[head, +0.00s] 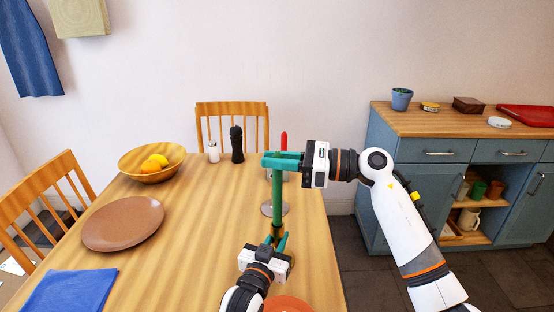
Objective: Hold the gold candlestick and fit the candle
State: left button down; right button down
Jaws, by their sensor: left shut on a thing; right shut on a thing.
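A green candle (277,203) stands upright between my two grippers. My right gripper (268,160) comes in from the right and is shut on the candle's upper end. My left gripper (278,243) is lower, near the front of the table, and is shut on the gold candlestick (275,238). Only a little gold shows between its fingers; the rest of the candlestick is hidden by the gripper. The candle's lower end is right at the candlestick's top. I cannot tell whether it sits inside the socket or just above it.
A red candle (284,139) and a silvery round base (268,210) show behind my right gripper and the green candle. A pepper mill (237,144), white shaker (213,152), fruit bowl (135,170), brown plate (124,223) and blue napkin (69,290) are on the table (200,235).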

jog(key=shift+f, duration=1.45)
dwell(1.5)
jog(key=c, duration=1.2)
grip_release()
jog(key=shift+c, duration=0.2)
jog(key=s+d, duration=0.2)
jog(key=d, duration=1)
notch_tip(320, 180, up, 7)
jog(key=s+d, duration=0.6)
jog(key=d, duration=0.6)
